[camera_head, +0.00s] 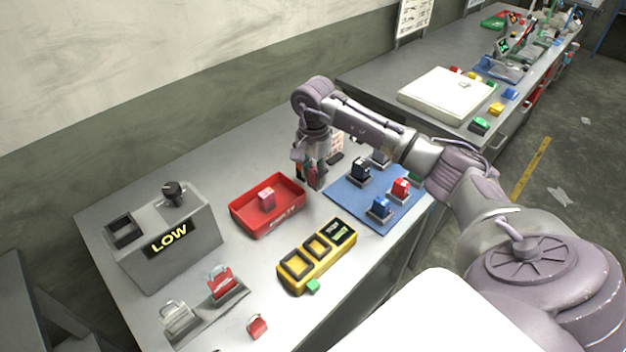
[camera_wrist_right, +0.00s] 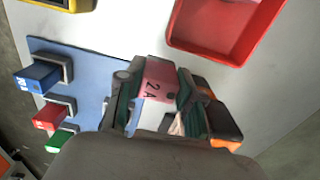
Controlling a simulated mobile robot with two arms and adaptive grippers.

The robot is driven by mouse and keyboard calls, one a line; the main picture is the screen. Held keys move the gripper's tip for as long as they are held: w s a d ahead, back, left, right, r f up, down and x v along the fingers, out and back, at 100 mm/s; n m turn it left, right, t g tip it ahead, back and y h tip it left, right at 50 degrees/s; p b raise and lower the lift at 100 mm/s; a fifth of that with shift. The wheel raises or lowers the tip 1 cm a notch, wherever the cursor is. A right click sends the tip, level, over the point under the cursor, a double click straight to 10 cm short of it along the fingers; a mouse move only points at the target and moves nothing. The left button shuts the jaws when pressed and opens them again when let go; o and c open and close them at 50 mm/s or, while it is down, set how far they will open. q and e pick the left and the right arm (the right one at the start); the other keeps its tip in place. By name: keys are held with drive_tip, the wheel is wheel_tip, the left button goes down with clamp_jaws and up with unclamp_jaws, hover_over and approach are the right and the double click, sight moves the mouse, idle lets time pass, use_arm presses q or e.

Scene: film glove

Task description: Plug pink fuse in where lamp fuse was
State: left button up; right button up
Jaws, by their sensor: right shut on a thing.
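My right gripper (camera_head: 317,184) points down between the red tray (camera_head: 246,226) and the blue mat (camera_head: 349,212). In the right wrist view the gripper (camera_wrist_right: 155,100) is shut on a pink fuse (camera_wrist_right: 158,76) marked "2A". A pink block (camera_head: 266,199) lies in the red tray. The mat bears several holders: a blue fuse (camera_head: 380,205), a red fuse (camera_head: 400,187) and a dark block (camera_head: 360,168) show there. A green fuse (camera_wrist_right: 62,139) shows in the right wrist view. I cannot tell which place was the lamp's. My left gripper is out of view.
A yellow box (camera_head: 292,283) with square openings stands in front of the tray. A grey box (camera_head: 165,240) reading "LOW" stands at the left, near red and silver padlocks (camera_head: 222,284). An orange and black object (camera_wrist_right: 222,125) is close beside the right gripper.

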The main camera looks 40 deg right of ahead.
sight(314, 188)
drive_tip(key=shift+f, duration=0.35)
wheel_tip(314, 188, down, 2)
drive_tip(key=shift+s+f+p, duration=0.15)
drive_tip(key=shift+p, duration=0.65)
drive_tip(key=shift+f, duration=0.4)
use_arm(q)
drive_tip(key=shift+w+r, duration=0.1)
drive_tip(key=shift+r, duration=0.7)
use_arm(e)
drive_tip(key=shift+f, duration=0.15)
drive_tip(key=shift+f, duration=0.1)
drive_tip(key=o, duration=1.2)
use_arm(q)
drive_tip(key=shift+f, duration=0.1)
